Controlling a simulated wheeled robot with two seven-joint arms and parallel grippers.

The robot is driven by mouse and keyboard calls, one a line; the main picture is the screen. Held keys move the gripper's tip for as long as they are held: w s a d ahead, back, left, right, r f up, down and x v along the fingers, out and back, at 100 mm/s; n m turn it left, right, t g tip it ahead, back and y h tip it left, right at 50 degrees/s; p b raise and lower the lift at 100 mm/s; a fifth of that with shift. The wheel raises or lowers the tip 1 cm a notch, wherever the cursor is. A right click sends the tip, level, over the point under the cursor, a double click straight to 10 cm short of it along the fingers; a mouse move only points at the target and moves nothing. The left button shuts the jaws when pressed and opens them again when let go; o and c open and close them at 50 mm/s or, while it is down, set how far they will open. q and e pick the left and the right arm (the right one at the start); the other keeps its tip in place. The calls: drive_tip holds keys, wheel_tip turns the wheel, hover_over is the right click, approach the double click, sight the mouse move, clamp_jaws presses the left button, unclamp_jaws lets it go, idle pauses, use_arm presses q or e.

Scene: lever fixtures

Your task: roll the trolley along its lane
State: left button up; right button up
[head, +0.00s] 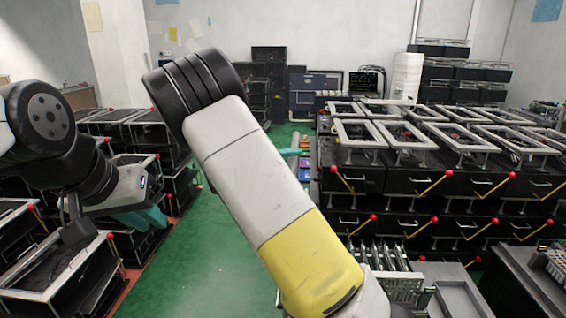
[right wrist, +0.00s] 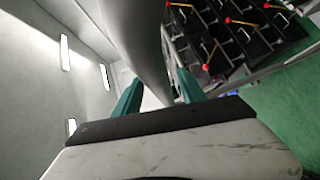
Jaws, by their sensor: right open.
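I cannot tell which thing is the trolley; no single one stands out. Black racks with pale top frames and red-knobbed yellow levers (head: 482,184) fill the right of the head view. Similar black units with red knobs (head: 62,275) stand at the left. The green floor lane (head: 185,275) runs between them. My left gripper (head: 148,218) is at the left, in front of the left units; its teal finger shows, but its opening does not.
My right arm crosses the middle of the head view and hides part of the lane. Small coloured items (head: 304,162) lie farther along. Dark cabinets (head: 268,75) stand at the back wall. A metal bench (head: 455,298) is at the lower right. Green floor is open left of centre.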

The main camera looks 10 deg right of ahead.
drive_tip(key=shift+w+d, duration=0.15)
drive_tip(key=shift+d, duration=0.1)
clamp_jaws()
idle(1.4)
